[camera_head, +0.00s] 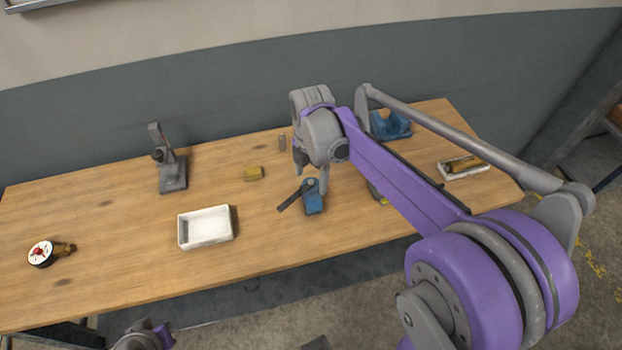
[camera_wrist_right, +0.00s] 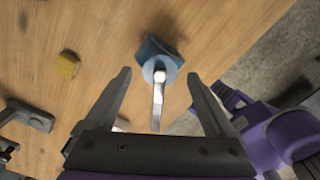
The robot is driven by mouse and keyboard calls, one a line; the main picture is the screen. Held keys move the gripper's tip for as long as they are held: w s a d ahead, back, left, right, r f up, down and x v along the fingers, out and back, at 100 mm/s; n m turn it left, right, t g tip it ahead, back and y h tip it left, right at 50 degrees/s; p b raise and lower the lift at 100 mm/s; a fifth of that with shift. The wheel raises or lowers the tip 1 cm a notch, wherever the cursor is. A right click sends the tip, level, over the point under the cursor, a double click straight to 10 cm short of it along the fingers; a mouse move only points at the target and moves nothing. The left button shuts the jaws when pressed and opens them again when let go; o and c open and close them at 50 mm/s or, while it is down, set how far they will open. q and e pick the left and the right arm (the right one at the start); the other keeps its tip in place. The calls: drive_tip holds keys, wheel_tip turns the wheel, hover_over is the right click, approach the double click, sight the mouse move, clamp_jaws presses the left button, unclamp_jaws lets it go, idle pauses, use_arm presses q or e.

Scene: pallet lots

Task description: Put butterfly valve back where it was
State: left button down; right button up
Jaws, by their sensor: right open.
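My right gripper (camera_head: 310,174) is open just above and behind the valve in the head view. In the wrist view the two fingers of the right gripper (camera_wrist_right: 160,76) stand wide apart on either side of the lever, with no visible contact. Part of my left arm shows at the bottom edge; its fingers are not visible.
An empty white tray (camera_head: 187,233) lies left of the valve. A blue holder (camera_head: 392,127) and a tray with a brass part (camera_head: 451,175) are right. My right arm hides some table.

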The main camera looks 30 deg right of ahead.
wheel_tip(320, 180, up, 10)
drive_tip(key=s+a+f+m+t, duration=0.2)
drive_tip(key=s+a+f+m, duration=0.1)
drive_tip(key=s+f+m, duration=0.3)
drive_tip(key=s+a+f+m+t, duration=0.3)
drive_tip(key=s+f+m, duration=0.3)
drive_tip(key=s+m, duration=0.4)
drive_tip(key=m, duration=0.5)
drive_tip(key=shift+a+f+p, duration=0.15)
drive_tip(key=shift+a+p, duration=0.25)
drive_tip(key=shift+w+r+p, duration=0.25)
drive_tip(key=shift+r+p, duration=0.15)
drive_tip(key=shift+r, duration=0.15)
